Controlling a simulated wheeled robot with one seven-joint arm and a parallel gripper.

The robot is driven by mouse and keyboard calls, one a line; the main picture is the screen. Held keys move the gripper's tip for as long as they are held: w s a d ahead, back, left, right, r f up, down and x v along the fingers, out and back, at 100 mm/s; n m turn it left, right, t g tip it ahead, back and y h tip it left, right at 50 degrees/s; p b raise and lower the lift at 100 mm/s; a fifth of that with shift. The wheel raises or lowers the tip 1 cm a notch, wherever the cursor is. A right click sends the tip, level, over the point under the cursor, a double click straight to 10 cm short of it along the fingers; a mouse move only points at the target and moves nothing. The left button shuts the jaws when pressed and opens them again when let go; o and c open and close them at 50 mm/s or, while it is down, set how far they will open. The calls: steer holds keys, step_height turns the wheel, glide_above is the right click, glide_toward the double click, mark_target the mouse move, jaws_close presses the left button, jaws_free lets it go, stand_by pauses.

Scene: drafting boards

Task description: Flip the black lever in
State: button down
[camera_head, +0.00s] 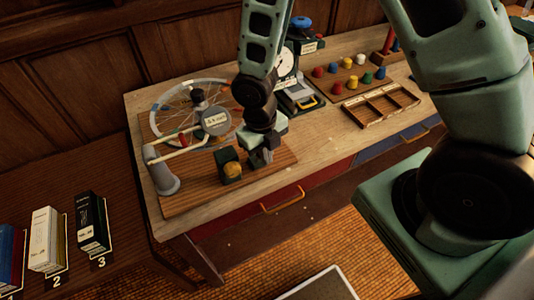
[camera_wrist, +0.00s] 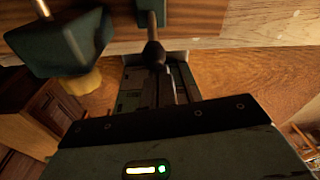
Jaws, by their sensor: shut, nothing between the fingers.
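The black lever (camera_wrist: 153,52) is a metal stem with a dark rounded knob, rising from a green block at the top of the wrist view. Its knob overlaps my gripper (camera_wrist: 150,85), whose fingers are shut with nothing held. I cannot tell whether they touch the knob. In the head view my gripper (camera_head: 261,158) is low over the wooden board (camera_head: 205,195), and my arm hides most of the lever.
A spoked wheel (camera_head: 172,107) and a grey post (camera_head: 161,176) with a rod stand to the left. A scale (camera_head: 290,68) is behind my arm. Coloured pegs (camera_head: 346,63) and a wooden tray (camera_head: 382,105) lie to the right. Boxes (camera_head: 91,222) stand at lower left.

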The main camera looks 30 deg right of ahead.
steer(key=shift+w+r+p, duration=0.3)
steer(key=shift+w+p, duration=0.05)
steer(key=w+p, duration=0.1)
steer(key=w+r+p, duration=0.1)
steer(key=shift+w+p, duration=0.1)
steer(key=shift+p, duration=0.2)
steer(key=shift+w+r+p, duration=0.1)
steer(key=shift+w+p, duration=0.6)
steer(key=shift+w, duration=0.15)
steer(key=shift+w+p, duration=0.45)
steer(key=shift+w, duration=0.25)
